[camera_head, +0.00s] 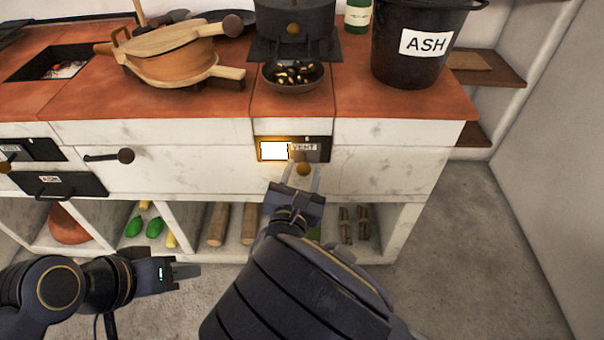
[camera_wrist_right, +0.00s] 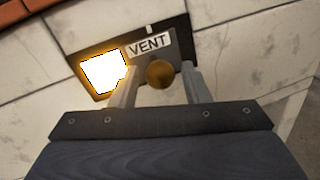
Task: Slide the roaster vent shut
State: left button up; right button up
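The roaster vent is a dark frame (camera_wrist_right: 80,62) set in the white stone front below the counter. Its left part is a bright glowing opening (camera_head: 273,150), uncovered. The sliding plate labelled VENT (camera_wrist_right: 148,44) sits to the right of the opening, with a round brass-brown knob (camera_wrist_right: 160,74) on it. My right gripper (camera_wrist_right: 158,86) is open, one finger on each side of the knob; I cannot tell if either touches it. It shows in the head view (camera_head: 303,178) too. My left gripper (camera_head: 187,271) is at the lower left, away from the vent; its finger gap is unclear.
Above the vent, a pan of dark beans (camera_head: 291,77) stands on the counter. A black ASH bucket (camera_head: 392,62) is at the right and bellows (camera_head: 172,52) at the left. A handle (camera_head: 110,157) sticks out left of the vent. Open shelves below hold logs (camera_head: 217,224).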

grip_shut()
jog(key=a+p, duration=0.2)
jog(key=a, duration=0.4)
jog(key=shift+a, duration=0.25)
jog(key=shift+o, duration=1.2)
grip_release()
jog(key=s+a+p, duration=0.1)
jog(key=s+p, duration=0.1)
jog(key=s, duration=0.5)
jog(key=shift+s+a+p, duration=0.25)
jog(key=shift+s+p, duration=0.05)
jog(key=shift+s, duration=0.05)
